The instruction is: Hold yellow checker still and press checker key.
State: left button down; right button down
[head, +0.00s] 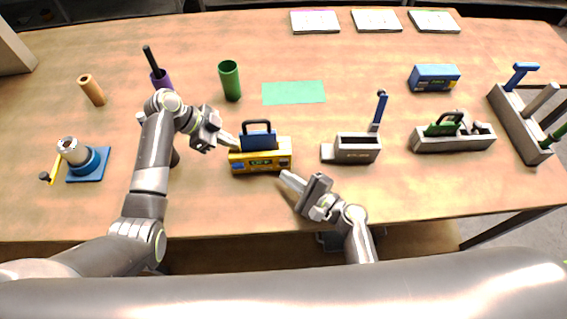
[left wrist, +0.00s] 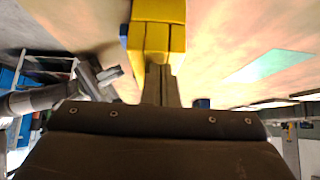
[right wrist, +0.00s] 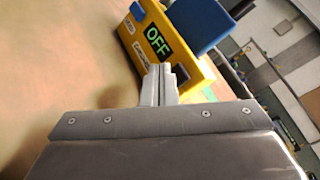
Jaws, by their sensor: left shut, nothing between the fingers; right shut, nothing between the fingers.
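The yellow checker (head: 260,160) stands on the table in front of me, with a blue block with a dark handle (head: 258,138) in its top. In the right wrist view its front (right wrist: 190,62) has a green-lit display reading OFF (right wrist: 157,41), with a dark key (right wrist: 206,93) beside it. My left gripper (head: 236,144) is shut at the checker's left end; the left wrist view shows its fingertips (left wrist: 160,72) at the yellow body (left wrist: 158,38), contact unclear. My right gripper (head: 284,175) is shut just before the checker's right front; its fingertips (right wrist: 158,70) partly hide the front's lower edge.
A grey box with a blue lever (head: 355,148) stands right of the checker, and a grey tray with a green tool (head: 455,143) further right. A green cup (head: 230,80) and a flat green mat (head: 293,93) lie behind. A blue-based stand (head: 88,163) is left.

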pick_arm(q)
jog(key=shift+s+a+f, duration=0.1)
jog(key=shift+s+f, duration=0.1)
jog(key=shift+f, duration=0.1)
pick_arm(e)
jog(key=shift+w, duration=0.15)
jog(key=shift+w+f, duration=0.1)
jog(key=shift+w, duration=0.3)
jog(key=shift+w, duration=0.45)
dwell(0.7)
jog(key=shift+s, duration=0.95)
jog(key=shift+s, duration=3)
pick_arm(q)
jog(key=shift+r, duration=0.1)
